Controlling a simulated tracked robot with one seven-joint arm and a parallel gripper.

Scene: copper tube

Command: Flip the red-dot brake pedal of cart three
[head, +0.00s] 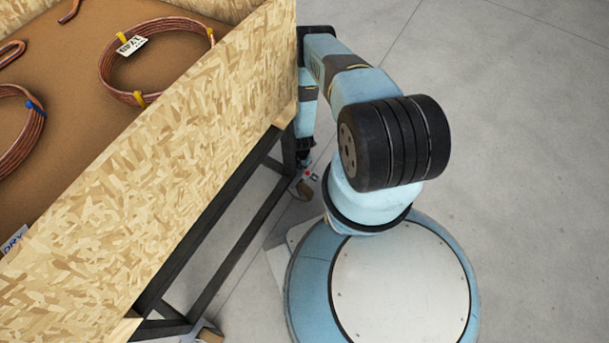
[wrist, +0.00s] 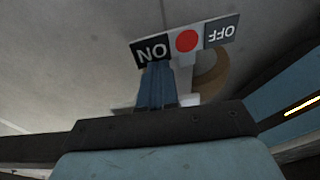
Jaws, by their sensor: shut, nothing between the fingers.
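The brake pedal (wrist: 187,41) shows in the wrist view as a bar with a red dot in the middle. Its ON label is at the left and its OFF label at the right, both upside down. The bar is tilted, with the ON end lower in the picture. My gripper (wrist: 157,68) is shut and empty, its fingertips at the lower edge of the ON end; I cannot tell whether they touch. In the head view the pedal (head: 311,175) is small, by the caster at the cart's corner leg, just below my gripper (head: 304,158).
The cart (head: 190,130) has chipboard walls and a dark frame, and holds copper coils (head: 112,75). A tan caster wheel (wrist: 212,75) is behind the pedal. Another caster (head: 209,335) is at the near end. Open concrete floor (head: 520,150) lies to the right.

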